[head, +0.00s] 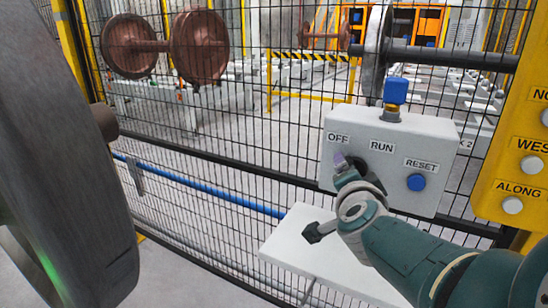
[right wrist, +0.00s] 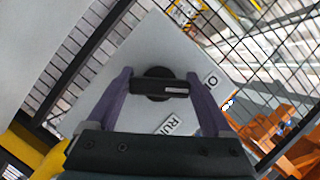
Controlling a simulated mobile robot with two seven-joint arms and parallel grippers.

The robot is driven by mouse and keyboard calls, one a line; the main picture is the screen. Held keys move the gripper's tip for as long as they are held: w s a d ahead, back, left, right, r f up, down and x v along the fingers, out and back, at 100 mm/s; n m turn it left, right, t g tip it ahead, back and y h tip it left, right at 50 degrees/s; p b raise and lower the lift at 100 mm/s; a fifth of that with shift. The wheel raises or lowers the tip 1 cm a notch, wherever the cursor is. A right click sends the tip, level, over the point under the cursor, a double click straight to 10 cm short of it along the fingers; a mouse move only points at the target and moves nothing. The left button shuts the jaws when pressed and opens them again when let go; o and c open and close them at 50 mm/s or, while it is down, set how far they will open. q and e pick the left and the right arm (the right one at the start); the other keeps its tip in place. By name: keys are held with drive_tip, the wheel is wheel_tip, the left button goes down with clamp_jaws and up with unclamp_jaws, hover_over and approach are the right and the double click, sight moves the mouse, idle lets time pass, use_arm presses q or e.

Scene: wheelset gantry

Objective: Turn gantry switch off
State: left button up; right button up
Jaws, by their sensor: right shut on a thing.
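The gantry switch is a black rotary knob (right wrist: 146,88) on a light grey control box (head: 440,140) with OFF, RUN and RESET labels. In the right wrist view its bar handle lies crosswise, and the white-marked end points toward the partly hidden label starting with O (right wrist: 212,80); the RUN label (right wrist: 170,125) is lower. My right gripper (right wrist: 160,90) has its purple fingers on both ends of the handle, shut on it. In the head view my right gripper (head: 345,164) covers most of the knob. My left gripper is not in view.
A blue key-like knob (head: 396,90) tops the box, and a blue RESET button (head: 416,182) is at its lower right. A yellow panel (head: 510,185) with white buttons stands at right. A mesh fence (head: 240,140) is behind; a white shelf (head: 300,255) is below.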

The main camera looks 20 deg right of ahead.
drive_tip(key=shift+r+n+g+p, duration=0.1)
drive_tip(key=shift+n+g+p, duration=0.3)
drive_tip(key=shift+n, duration=0.1)
idle(0.3)
drive_tip(key=o, duration=1.1)
drive_tip(key=shift+o, duration=0.2)
drive_tip(key=shift+s+a+r+p, duration=0.1)
drive_tip(key=shift+s+p, duration=0.1)
drive_tip(key=shift+p, duration=0.1)
drive_tip(key=p+v, duration=0.7)
drive_tip(key=v, duration=0.2)
drive_tip(key=shift+s+a+p, duration=0.15)
drive_tip(key=shift+p, duration=0.2)
